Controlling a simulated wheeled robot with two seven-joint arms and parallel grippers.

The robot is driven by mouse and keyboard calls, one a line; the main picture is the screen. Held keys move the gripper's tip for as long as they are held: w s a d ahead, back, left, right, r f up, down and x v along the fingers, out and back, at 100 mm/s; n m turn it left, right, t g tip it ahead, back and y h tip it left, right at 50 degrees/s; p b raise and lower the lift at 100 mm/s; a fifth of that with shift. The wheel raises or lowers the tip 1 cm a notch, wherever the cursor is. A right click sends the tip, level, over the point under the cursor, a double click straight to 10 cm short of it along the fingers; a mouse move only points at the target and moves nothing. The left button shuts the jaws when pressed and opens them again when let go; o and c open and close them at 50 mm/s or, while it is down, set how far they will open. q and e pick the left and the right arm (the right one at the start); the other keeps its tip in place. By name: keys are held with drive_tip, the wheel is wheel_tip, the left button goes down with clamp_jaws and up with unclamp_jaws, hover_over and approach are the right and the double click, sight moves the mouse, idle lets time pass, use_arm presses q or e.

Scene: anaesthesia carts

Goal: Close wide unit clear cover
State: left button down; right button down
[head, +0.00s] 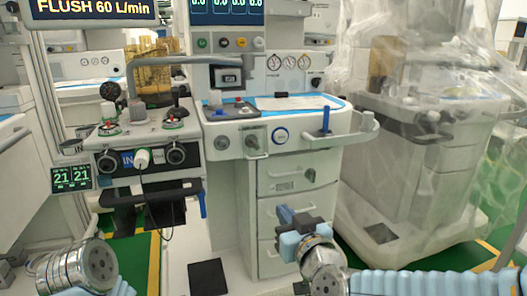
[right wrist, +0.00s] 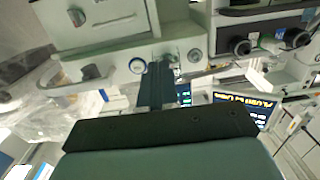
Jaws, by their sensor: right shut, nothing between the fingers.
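A see-through plastic cover (head: 395,185) hangs over the cart at the right in the head view. It drapes in folds down to near the floor. I cannot tell whether it is the clear cover of the wide unit. My right gripper (head: 287,218) is shut and empty in front of the middle cart's (head: 295,160) drawers. Its closed fingers (right wrist: 157,85) also show in the right wrist view, pointing at the cart's front panel, which appears upside down. Contact with the cart cannot be told. My left forearm shows at the lower left, but its gripper is out of view.
The middle cart has a worktop with a blue edge (head: 345,103), a side handle (head: 362,128) and drawers (head: 298,175). A control block (head: 145,150) with knobs, a dark bar (head: 150,193) and a small display (head: 72,177) stands at left. Green floor (head: 430,257) shows at right.

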drive_tip(key=t, duration=0.1)
approach(257, 154)
drive_tip(key=x, duration=0.4)
drive_tip(key=shift+s+a, duration=0.1)
drive_tip(key=shift+a, duration=0.05)
drive_tip(key=t+b, duration=0.1)
drive_tip(key=b, duration=0.2)
drive_tip(key=w+f+b, duration=0.1)
drive_tip(key=b, duration=0.2)
drive_tip(key=shift+w+a+t+y, duration=0.15)
drive_tip(key=shift+w+t+y, duration=0.15)
drive_tip(key=shift+t, duration=0.1)
drive_tip(key=shift+r, duration=0.1)
